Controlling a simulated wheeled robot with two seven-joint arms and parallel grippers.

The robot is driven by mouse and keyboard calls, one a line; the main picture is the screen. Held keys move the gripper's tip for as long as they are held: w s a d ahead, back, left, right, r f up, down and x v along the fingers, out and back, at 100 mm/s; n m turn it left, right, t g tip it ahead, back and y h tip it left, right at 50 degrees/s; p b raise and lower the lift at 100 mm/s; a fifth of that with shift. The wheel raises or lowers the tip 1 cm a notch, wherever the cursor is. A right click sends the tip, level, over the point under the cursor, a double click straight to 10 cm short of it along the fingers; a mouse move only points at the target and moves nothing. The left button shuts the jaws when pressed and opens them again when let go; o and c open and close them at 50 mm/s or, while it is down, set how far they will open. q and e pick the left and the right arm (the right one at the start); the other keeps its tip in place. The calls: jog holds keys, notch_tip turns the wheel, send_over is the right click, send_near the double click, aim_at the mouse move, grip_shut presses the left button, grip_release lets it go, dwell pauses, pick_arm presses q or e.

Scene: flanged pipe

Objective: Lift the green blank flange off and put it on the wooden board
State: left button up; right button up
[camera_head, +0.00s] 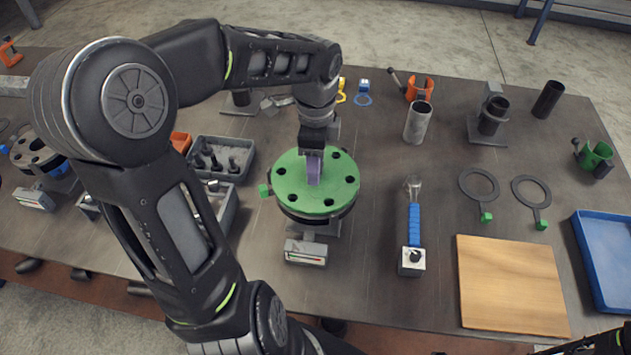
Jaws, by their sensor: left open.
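The green blank flange (336,180) is a round disc with several bolt holes, lying on top of a dark flanged pipe (318,215) in the middle of the table. My left gripper (314,178) comes down from above over the middle of the flange, with its fingers pointing down. It is open; whether its fingertips touch the flange I cannot tell. The wooden board (510,285) lies bare at the front right. My right gripper does not show; only a dark bit of my right arm is at the bottom right corner.
Two ring gaskets (479,185) with green tabs lie behind the board. A blue tray (608,250) is at the board's right. A grey bolt tray (222,160) is left of the flange.

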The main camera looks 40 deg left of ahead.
pick_arm(q)
jog(key=shift+f, duration=0.15)
dwell(0.5)
grip_shut()
dwell(0.4)
dwell(0.9)
